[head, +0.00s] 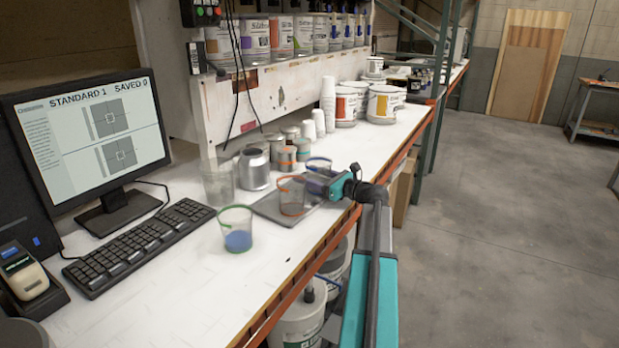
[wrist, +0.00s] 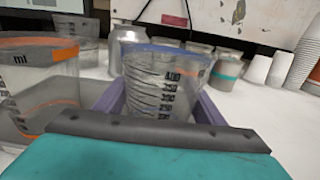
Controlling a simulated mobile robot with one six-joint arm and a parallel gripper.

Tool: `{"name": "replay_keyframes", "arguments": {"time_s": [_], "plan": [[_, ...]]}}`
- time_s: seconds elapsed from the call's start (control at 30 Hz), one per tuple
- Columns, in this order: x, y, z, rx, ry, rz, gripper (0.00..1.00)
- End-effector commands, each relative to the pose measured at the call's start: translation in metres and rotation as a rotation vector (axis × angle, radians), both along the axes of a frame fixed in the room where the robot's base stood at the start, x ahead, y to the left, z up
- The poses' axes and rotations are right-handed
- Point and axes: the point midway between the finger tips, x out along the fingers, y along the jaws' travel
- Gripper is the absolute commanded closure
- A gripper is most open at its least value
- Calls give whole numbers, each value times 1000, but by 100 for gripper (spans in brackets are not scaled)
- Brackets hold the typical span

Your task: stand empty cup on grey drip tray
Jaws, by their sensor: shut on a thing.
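A clear cup with a blue rim (head: 319,165) is held upright in my gripper (head: 324,184). In the wrist view the purple fingers sit on both sides of this cup (wrist: 163,78), which looks empty. The grey drip tray (head: 268,209) lies on the white bench. The held cup is at the tray's far right part; I cannot tell whether its base touches the tray. An orange-rimmed cup (head: 291,196) stands on the tray, left of my gripper, and shows large at the left of the wrist view (wrist: 45,85).
A cup with blue liquid (head: 237,238) stands left of the tray. A clear beaker (head: 217,184), a metal can (head: 254,168) and small tins (head: 287,158) stand behind. Cup stacks (head: 328,100) are farther back. A monitor (head: 90,140) and keyboard (head: 138,245) fill the left.

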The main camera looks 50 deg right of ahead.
Motion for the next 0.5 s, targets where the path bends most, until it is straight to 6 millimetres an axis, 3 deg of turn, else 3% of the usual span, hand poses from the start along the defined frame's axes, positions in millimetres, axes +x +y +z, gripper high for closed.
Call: {"name": "replay_keyframes", "arguments": {"time_s": [0.5], "plan": [[0, 0, -7, 0, -1, 0, 62]]}}
